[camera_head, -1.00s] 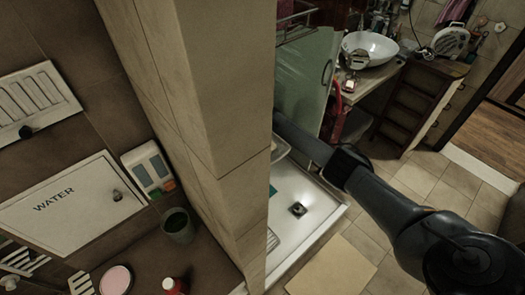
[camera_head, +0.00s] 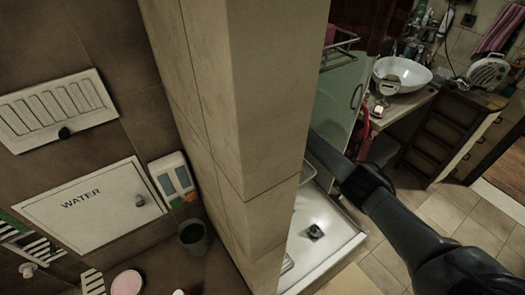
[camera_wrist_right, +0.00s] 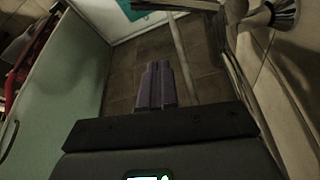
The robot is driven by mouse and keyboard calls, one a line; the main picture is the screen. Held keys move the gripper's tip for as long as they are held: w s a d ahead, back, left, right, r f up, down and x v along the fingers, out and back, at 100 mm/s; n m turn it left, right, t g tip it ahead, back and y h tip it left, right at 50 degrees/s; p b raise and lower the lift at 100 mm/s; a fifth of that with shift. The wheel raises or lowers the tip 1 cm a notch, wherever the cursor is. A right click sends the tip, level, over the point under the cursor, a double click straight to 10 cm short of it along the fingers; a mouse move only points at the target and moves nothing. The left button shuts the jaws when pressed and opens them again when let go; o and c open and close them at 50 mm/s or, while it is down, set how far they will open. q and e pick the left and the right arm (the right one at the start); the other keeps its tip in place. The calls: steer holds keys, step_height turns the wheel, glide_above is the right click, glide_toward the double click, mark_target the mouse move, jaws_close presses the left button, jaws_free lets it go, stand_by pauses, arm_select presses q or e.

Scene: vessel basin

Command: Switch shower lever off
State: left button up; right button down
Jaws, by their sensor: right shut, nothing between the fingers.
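I cannot make out the shower lever for certain in either view. My right gripper (camera_wrist_right: 158,70) is shut and empty in the right wrist view, with its two fingers side by side over the dark tiled shower interior. A metal fitting with a ribbed round end (camera_wrist_right: 275,12) is at the top right of that view, apart from the fingers; I cannot tell whether it is part of the shower. In the head view my right arm reaches into the shower behind the tiled pillar (camera_head: 245,110), which hides the gripper. My left gripper is not in view.
A green shower panel (camera_head: 342,95) stands beside my right arm; it also fills the left of the wrist view (camera_wrist_right: 60,110). The white shower tray (camera_head: 335,245) lies below. A white basin (camera_head: 402,75) is behind. The WATER hatch (camera_head: 90,208) is left of the pillar.

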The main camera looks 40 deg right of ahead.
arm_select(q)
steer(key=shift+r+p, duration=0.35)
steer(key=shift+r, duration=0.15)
arm_select(e)
steer(key=v, duration=0.7)
steer(key=shift+s+a+r, duration=0.15)
steer(key=shift+a+r, duration=0.1)
steer(key=shift+a, duration=0.1)
